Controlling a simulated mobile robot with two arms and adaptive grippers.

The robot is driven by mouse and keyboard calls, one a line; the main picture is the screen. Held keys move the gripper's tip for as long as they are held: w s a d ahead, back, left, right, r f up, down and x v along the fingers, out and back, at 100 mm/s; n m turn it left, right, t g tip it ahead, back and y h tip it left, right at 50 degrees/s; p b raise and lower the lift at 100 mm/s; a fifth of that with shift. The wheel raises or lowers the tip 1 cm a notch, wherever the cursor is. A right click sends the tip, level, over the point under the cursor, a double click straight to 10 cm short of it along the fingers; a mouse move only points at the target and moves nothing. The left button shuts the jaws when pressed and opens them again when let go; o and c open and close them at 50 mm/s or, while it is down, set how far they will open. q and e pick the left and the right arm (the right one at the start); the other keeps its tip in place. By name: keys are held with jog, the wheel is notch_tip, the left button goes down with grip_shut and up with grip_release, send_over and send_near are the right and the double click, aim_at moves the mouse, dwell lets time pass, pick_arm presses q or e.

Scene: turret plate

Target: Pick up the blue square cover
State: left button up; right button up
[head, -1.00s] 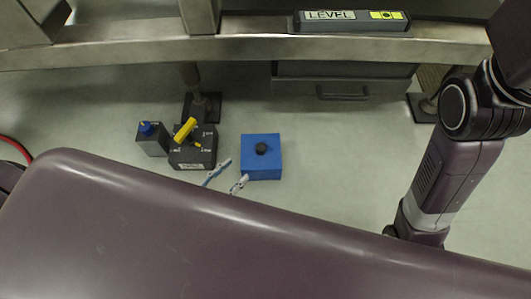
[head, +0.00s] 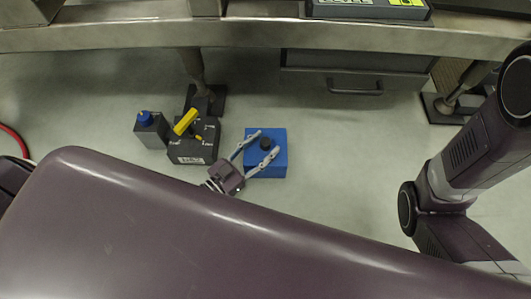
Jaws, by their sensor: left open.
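The blue square cover (head: 280,168) with a round black knob (head: 266,143) on top lies below me, near the middle of the head view. My left gripper (head: 262,144) is open, its two fingers reaching over the cover with the knob between or close to their tips. I cannot tell whether the fingers touch the knob. The left arm behind the gripper is hidden by my own body. My right arm shows at the right, but its gripper is not in view.
Left of the cover stand a dark box with a yellow handle (head: 185,122) and a smaller grey box with a blue knob (head: 145,118). A metal beam (head: 250,36) runs across the top, with a level panel (head: 368,8) on it. The floor right of the cover is clear.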

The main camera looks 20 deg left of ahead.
pick_arm(q)
jog(key=shift+w+d, duration=0.3)
jog(key=shift+w, duration=0.25)
grip_shut()
jog(key=shift+r, duration=0.1)
